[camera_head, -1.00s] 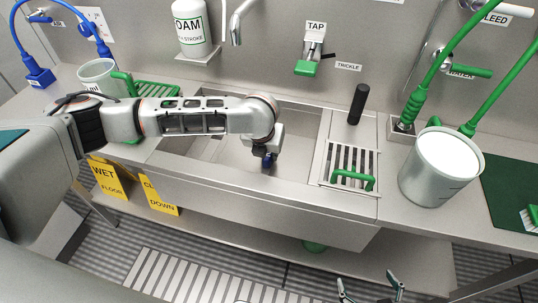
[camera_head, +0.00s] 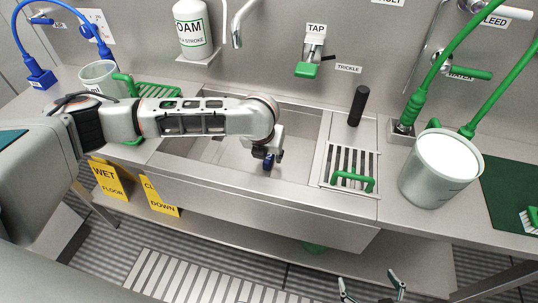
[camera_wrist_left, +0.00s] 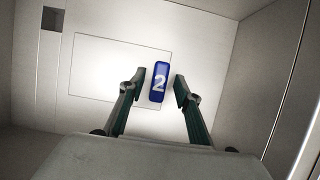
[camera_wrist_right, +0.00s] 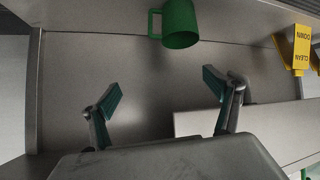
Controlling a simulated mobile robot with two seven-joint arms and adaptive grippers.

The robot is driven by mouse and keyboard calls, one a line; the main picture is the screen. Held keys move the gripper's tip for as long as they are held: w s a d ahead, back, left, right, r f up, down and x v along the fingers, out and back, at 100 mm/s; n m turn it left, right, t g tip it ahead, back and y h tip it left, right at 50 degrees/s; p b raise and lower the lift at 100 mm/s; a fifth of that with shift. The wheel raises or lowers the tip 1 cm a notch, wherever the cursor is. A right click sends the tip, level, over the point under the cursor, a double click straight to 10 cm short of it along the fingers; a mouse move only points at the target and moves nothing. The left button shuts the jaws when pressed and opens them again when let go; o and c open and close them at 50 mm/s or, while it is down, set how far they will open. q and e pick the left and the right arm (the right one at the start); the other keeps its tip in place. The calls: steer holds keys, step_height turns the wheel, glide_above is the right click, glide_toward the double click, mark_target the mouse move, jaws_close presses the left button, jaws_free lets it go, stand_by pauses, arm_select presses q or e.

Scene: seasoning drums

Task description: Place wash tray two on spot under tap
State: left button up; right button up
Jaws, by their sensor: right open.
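In the left wrist view, a blue block marked 2 (camera_wrist_left: 160,82) lies between the fingers of my left gripper (camera_wrist_left: 158,88). The fingers are apart, with a narrow gap on each side of the block. In the head view this gripper (camera_head: 268,160) is low in the sink (camera_head: 230,155), with blue showing at its tip; my wrist hides part of it. A thin rectangular outline (camera_wrist_left: 105,65) shows on the pale surface around the block; I cannot tell whether it is a tray or a mark. The tap lever (camera_head: 306,69) is behind the sink. My right gripper (camera_head: 372,287) is open and empty.
A slatted rack with a green handle (camera_head: 352,183) and a black cylinder (camera_head: 358,105) are right of the sink. A large metal pot (camera_head: 438,170) stands beyond. A green mug (camera_wrist_right: 180,24) and a yellow sign (camera_wrist_right: 298,48) are ahead of my right gripper.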

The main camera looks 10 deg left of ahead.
arm_select(q)
steer(key=p+v, duration=0.2)
steer(key=v, duration=0.8)
steer(key=shift+s+r+p, duration=0.2)
steer(key=shift+r+p, duration=0.15)
steer(key=shift+p, duration=0.05)
